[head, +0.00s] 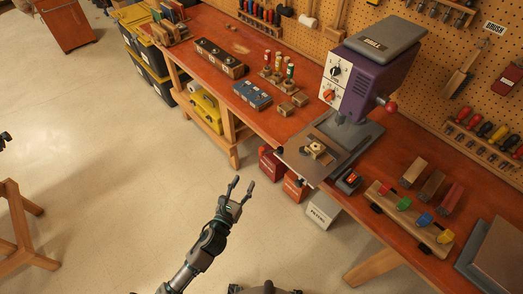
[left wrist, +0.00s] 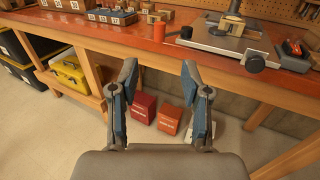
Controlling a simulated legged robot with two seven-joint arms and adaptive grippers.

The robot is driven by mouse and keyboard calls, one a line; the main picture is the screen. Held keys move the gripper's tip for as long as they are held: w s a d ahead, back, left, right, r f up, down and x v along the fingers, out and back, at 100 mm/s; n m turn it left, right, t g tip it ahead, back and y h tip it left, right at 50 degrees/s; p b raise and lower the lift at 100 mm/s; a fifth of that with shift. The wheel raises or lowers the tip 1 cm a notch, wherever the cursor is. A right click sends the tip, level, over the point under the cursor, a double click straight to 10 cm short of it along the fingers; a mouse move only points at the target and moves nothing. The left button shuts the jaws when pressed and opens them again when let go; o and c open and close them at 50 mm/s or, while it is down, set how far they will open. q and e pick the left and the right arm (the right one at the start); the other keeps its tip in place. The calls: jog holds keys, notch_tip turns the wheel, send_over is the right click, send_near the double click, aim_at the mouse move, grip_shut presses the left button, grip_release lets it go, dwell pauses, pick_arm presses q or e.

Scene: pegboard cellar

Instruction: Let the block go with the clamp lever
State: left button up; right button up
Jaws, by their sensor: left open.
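A small pale wooden block (head: 317,149) sits on the grey metal plate (head: 298,165) under the purple drill press (head: 375,75). The block also shows at the top of the left wrist view (left wrist: 232,24), with a part lying over it. I cannot tell the clamp lever's exact shape or position. A black knob (left wrist: 255,62) is at the plate's front edge. My left gripper (head: 243,183) is open and empty, in front of the bench and left of the plate, apart from both. Its two spread fingers show in the left wrist view (left wrist: 159,75). My right gripper is not seen.
The red bench (head: 230,95) runs along the pegboard wall. Red boxes (head: 294,186) and a white box (head: 321,212) stand below its edge. A small orange-topped switch box (head: 349,180) and a rack with coloured levers (head: 410,215) are right of the plate.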

aim_at(260, 153)
pick_arm(q)
jog(key=x, duration=1.6)
jog(key=shift+w+d+f, duration=0.1)
jog(key=shift+w+f, duration=0.05)
jog(key=shift+c, duration=0.2)
grip_shut()
